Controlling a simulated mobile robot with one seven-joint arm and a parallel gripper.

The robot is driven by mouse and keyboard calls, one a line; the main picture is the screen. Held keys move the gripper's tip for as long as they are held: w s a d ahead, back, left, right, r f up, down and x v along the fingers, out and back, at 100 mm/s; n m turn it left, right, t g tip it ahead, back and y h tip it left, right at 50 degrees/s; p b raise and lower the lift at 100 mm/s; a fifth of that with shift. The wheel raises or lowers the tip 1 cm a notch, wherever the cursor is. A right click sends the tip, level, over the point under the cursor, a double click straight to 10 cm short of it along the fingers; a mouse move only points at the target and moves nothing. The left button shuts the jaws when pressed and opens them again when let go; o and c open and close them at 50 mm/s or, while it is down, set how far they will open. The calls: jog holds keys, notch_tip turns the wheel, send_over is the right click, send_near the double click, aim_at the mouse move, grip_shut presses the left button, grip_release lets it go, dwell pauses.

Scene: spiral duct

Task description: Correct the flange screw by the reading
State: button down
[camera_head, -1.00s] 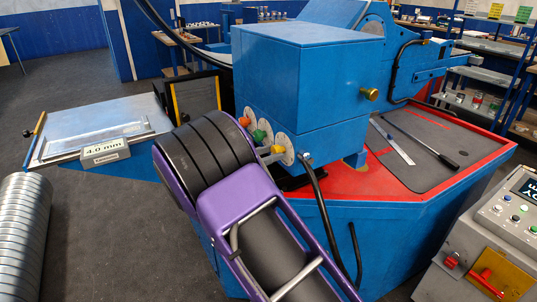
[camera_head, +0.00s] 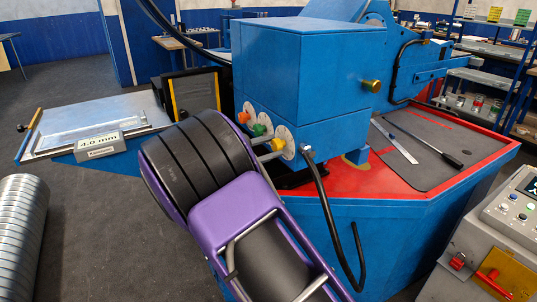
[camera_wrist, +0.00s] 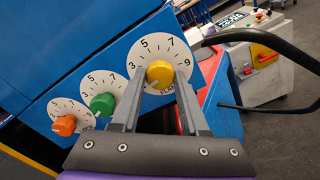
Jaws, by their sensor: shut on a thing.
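The flange screw is a yellow knob (camera_wrist: 159,73) on a white dial (camera_wrist: 146,52) numbered 3, 5, 7, 9, its label partly hidden by a finger. My gripper (camera_wrist: 159,82) is shut on the yellow knob, one finger on each side. In the head view the yellow knob (camera_head: 278,144) is the nearest of three on the blue housing, and my arm hides part of the gripper. I cannot tell which number the knob points to. A gauge (camera_head: 99,146) on the left table reads 4.0 mm.
A green knob (camera_wrist: 103,104) and an orange knob (camera_wrist: 64,125) sit close beside the yellow one. A black hose (camera_head: 325,205) hangs just right of the dials. A control panel (camera_head: 505,215) stands at the lower right. Spiral duct (camera_head: 20,235) lies at the left.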

jog(key=shift+f+m+b, duration=0.1)
jog(key=shift+m+b, duration=0.95)
jog(key=shift+m, duration=0.55)
jog(key=shift+c, duration=2.1)
grip_release()
jog(key=p+v, duration=0.1)
jog(key=v, duration=1.6)
jog(key=shift+s+a, duration=0.2)
jog(key=shift+s, duration=0.05)
